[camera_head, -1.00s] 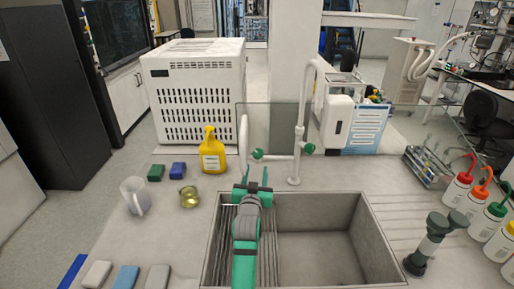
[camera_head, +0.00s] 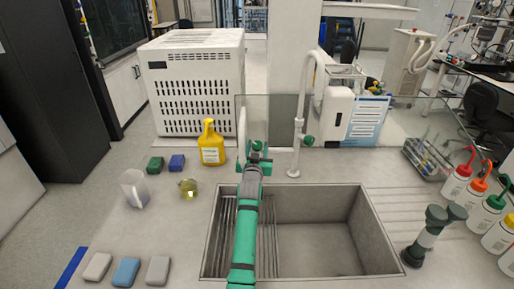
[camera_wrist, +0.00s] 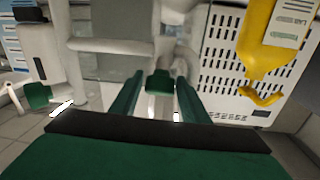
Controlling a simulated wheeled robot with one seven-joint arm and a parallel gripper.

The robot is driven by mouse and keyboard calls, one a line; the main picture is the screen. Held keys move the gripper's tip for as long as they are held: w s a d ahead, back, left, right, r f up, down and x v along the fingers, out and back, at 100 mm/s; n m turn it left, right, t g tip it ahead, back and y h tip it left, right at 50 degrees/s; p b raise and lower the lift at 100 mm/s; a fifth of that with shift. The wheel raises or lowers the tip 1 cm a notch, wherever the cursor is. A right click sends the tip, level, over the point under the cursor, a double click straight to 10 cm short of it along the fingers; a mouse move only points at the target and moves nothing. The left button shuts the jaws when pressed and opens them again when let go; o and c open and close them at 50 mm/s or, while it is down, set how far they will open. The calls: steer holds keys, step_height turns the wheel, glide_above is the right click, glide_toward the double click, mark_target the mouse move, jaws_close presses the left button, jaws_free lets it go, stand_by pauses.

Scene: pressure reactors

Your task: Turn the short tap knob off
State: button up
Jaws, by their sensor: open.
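The short tap (camera_head: 242,130) stands behind the sink's left part. Its green knob (camera_head: 257,145) is partly hidden by my gripper (camera_head: 256,157) in the head view. In the wrist view the knob (camera_wrist: 159,80) shows between my two green fingers, with a gap on each side. My gripper is open and points at the knob; I see no contact. The tall tap (camera_head: 299,125) stands to the right, with its own green knob (camera_head: 309,141). That knob also shows at the left of the wrist view (camera_wrist: 37,95).
The sink (camera_head: 355,230) lies below my arm. A yellow bottle (camera_head: 211,145) stands left of the short tap, near a white vented box (camera_head: 195,90). A glass panel (camera_head: 270,115) is behind the taps. A beaker (camera_head: 135,190) and several sponges are on the left counter.

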steer(key=shift+w, duration=0.1)
steer(key=c, duration=0.8)
steer(key=shift+a+r+m+h, duration=0.1)
steer(key=shift+a+m+h, duration=0.05)
steer(key=shift+m+h, duration=0.4)
steer(key=shift+w+a+m+g+h, duration=0.15)
steer(key=shift+m+g+h, duration=0.1)
steer(key=shift+m+h, duration=0.4)
steer(key=shift+s+a+m+g+h, duration=0.1)
steer(key=shift+m+g+h, duration=0.25)
steer(key=shift+m, duration=0.35)
steer(key=shift+d+m+g+h, duration=0.2)
steer(key=shift+m+g+h, duration=0.5)
steer(key=shift+m+h, duration=0.55)
steer(key=shift+d+m+g+h, duration=0.15)
steer(key=shift+m+g+h, duration=0.6)
steer(key=shift+m, duration=0.8)
steer(key=shift+m+g+h, duration=0.85)
steer(key=shift+m+g, duration=0.3)
steer(key=shift+m, duration=0.45)
steer(key=shift+g, duration=0.3)
